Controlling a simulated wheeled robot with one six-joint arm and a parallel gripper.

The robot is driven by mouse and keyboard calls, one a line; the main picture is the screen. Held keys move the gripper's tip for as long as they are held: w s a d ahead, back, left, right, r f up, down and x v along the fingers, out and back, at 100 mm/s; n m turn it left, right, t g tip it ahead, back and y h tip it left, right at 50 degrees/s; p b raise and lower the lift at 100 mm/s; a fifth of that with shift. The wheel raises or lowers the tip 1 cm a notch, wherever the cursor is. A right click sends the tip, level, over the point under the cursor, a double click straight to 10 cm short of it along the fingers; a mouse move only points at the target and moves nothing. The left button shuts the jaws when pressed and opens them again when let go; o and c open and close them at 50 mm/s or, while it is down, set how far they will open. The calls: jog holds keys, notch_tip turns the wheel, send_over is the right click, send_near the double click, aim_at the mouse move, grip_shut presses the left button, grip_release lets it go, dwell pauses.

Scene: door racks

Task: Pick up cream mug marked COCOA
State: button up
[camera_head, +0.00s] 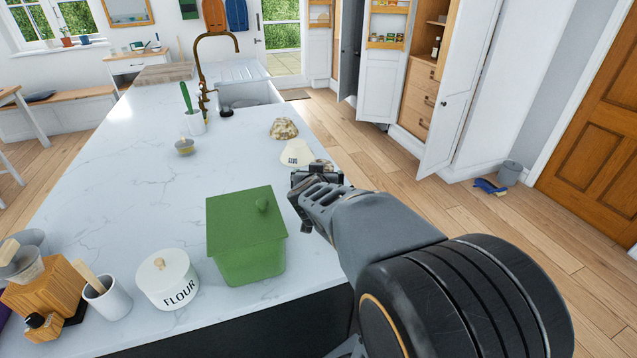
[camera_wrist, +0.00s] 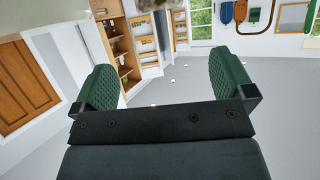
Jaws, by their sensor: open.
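A cream piece with dark lettering (camera_head: 296,153) stands on the white worktop in the head view, just beyond my gripper. Its lettering is too small to read surely, so I cannot tell if it is the COCOA mug; its lower right is close to or behind the gripper. My gripper (camera_head: 312,181) is above the worktop's right edge, in front of that piece. In the wrist view the gripper (camera_wrist: 160,80) shows two green ribbed fingers wide apart with nothing between them. No mug can be made out in the wrist view.
A mottled tan lump (camera_head: 284,128) lies behind the cream piece. A green lidded box (camera_head: 247,240) and a FLOUR jar (camera_head: 167,279) stand nearer. A utensil pot (camera_head: 107,298) and wooden block (camera_head: 48,292) are at front left. The worktop's middle (camera_head: 130,170) is mostly clear.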

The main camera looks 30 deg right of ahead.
jog(key=b+x, duration=0.2)
jog(key=x, duration=0.2)
jog(key=f+b+x, duration=0.1)
jog(key=b+x, duration=0.1)
jog(key=x, duration=0.3)
jog(key=shift+s, duration=0.1)
jog(key=b+x, duration=0.1)
jog(key=x, duration=0.1)
jog(key=b+x, duration=0.1)
jog(key=x, duration=0.1)
jog(key=shift+s+a+f, duration=0.1)
jog(key=shift+f, duration=0.2)
jog(key=shift+w+d+f, duration=0.1)
jog(key=shift+w+d, duration=0.3)
jog(key=shift+w, duration=0.1)
jog(key=c, duration=1)
